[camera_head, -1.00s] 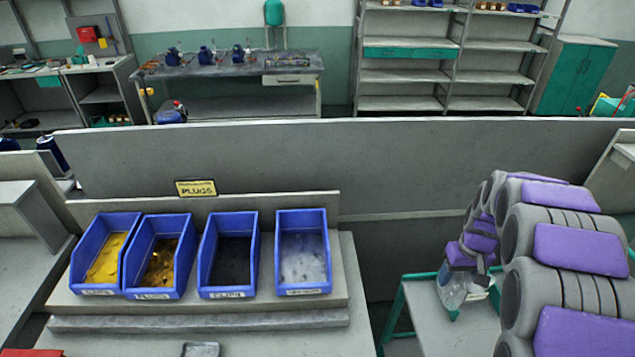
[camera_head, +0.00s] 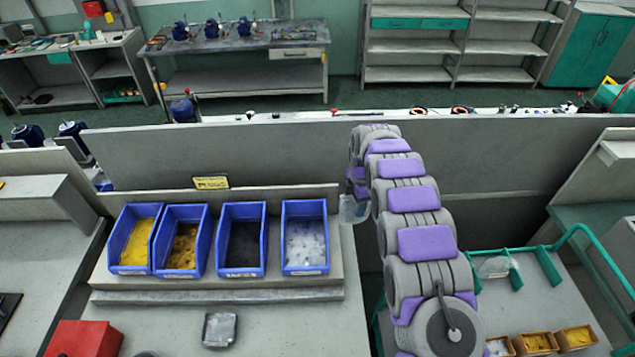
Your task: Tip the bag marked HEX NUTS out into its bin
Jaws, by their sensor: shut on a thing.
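My gripper (camera_head: 357,190) is partly hidden behind my arm, just right of the blue bins. It is shut on a clear plastic bag (camera_head: 352,210), which hangs below it; its marking and contents cannot be read. Several blue bins stand in a row on the bench step: one with bright yellow pieces (camera_head: 112,267), one with darker gold pieces (camera_head: 158,272), one dark inside (camera_head: 221,273) and one with pale silvery pieces (camera_head: 285,270). Their front labels are too small to read. The bag is beside the rightmost bin, apart from it.
A green-railed cart (camera_head: 490,300) at right carries another clear bag (camera_head: 495,266) and small open boxes (camera_head: 536,343). A grey partition (camera_head: 270,160) with a yellow sign (camera_head: 211,183) stands behind the bins. A red box (camera_head: 85,338) and grey dish (camera_head: 220,329) are on the front bench.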

